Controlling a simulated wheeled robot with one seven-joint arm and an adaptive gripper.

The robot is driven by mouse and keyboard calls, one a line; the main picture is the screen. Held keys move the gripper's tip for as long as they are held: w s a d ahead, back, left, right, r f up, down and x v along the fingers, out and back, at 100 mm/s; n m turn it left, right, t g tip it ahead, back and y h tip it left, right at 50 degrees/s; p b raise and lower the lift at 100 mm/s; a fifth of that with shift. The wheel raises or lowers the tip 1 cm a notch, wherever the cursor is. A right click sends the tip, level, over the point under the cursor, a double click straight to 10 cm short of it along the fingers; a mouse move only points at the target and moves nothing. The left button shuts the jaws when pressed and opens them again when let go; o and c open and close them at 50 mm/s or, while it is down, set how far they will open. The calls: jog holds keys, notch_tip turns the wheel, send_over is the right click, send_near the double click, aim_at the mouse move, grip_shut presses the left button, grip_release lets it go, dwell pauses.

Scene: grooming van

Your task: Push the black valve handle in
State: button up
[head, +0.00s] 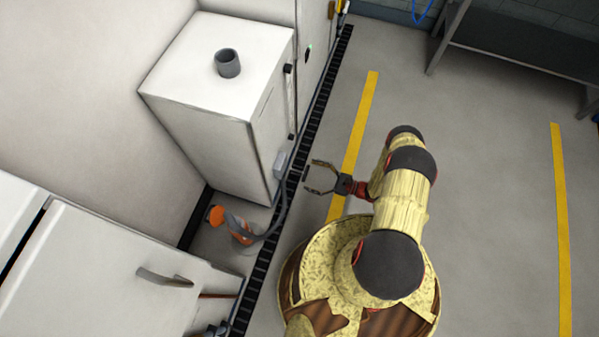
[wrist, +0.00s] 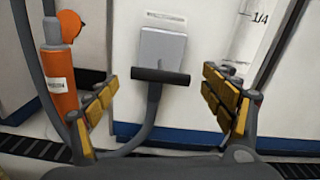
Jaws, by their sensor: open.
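The black valve handle (wrist: 160,76) is a horizontal bar in the wrist view, in front of a grey box (wrist: 162,46) on a white cabinet wall. A thick grey hose curves down below it. My gripper (wrist: 160,82) is open, one yellow-padded finger on each side of the handle, with clear gaps to both bar ends. In the head view my gripper (head: 311,177) points left towards the grey box (head: 281,164) on the cabinet's lower side. A small dark bar, likely the handle, shows by its fingertips. I cannot tell how far the handle sticks out.
An orange cylinder (wrist: 57,85) stands left of the handle in the wrist view; it also shows in the head view (head: 240,233). The tall white cabinet (head: 205,130) and a black floor grating (head: 265,258) lie on the left. The floor to the right is open, with yellow stripes.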

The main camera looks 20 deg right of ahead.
aim_at(306, 174)
jog(key=shift+b+x, duration=0.5)
jog(key=shift+x, duration=2.1)
jog(key=shift+c, duration=1.3)
jog(key=shift+s, duration=0.1)
jog(key=c, duration=1.3)
jog(key=shift+c, duration=0.4)
